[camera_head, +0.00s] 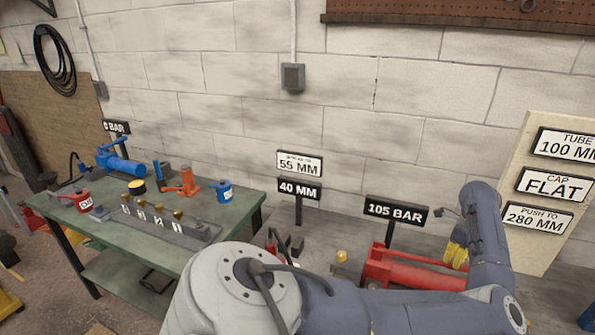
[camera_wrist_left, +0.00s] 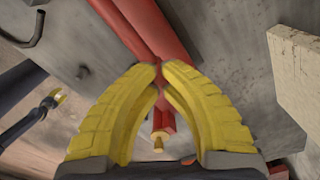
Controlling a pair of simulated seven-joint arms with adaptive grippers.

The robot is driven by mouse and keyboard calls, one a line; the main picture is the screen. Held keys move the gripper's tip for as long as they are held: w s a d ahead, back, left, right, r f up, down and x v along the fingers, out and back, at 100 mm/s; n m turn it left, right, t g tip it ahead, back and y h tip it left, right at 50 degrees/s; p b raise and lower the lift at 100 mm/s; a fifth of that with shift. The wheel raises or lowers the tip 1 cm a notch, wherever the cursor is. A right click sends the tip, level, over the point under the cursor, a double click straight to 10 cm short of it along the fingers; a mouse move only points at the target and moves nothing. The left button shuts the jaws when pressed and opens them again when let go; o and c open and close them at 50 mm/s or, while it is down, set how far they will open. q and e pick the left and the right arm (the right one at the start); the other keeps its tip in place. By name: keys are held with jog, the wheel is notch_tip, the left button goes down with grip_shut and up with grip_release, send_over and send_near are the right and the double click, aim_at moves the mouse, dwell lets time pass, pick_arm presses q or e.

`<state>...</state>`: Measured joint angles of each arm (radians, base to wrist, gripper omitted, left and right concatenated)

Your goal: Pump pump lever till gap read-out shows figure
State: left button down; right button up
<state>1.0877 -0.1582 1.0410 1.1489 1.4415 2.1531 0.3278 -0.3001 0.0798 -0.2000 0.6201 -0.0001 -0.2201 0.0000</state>
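A red hand pump (camera_head: 400,272) lies on the grey bench on the right of the head view. Its red pump lever (camera_head: 430,261) runs along its top towards my left gripper (camera_head: 456,256). In the left wrist view the yellow fingers of the left gripper (camera_wrist_left: 161,72) close to a narrow gap on the red lever (camera_wrist_left: 122,18); the pads hide the contact. The red pump body (camera_wrist_left: 166,120) with a brass fitting shows behind them. My right gripper is not in view.
A pressure sign (camera_head: 397,211) reads 105 BAR. A tall board (camera_head: 537,251) with plates stands right of the pump. A green table (camera_head: 75,222) on the left carries a blue pump (camera_head: 120,162), cans and brass fittings. My left arm covers much of the bench front.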

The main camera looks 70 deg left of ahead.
pick_arm(q)
notch_tip(320, 180, up, 9)
dwell(0.6)
dwell(0.9)
jog(key=shift+d, duration=0.1)
dwell(2.2)
dwell(1.0)
jog(key=shift+f, duration=4.95)
notch_tip(320, 180, up, 10)
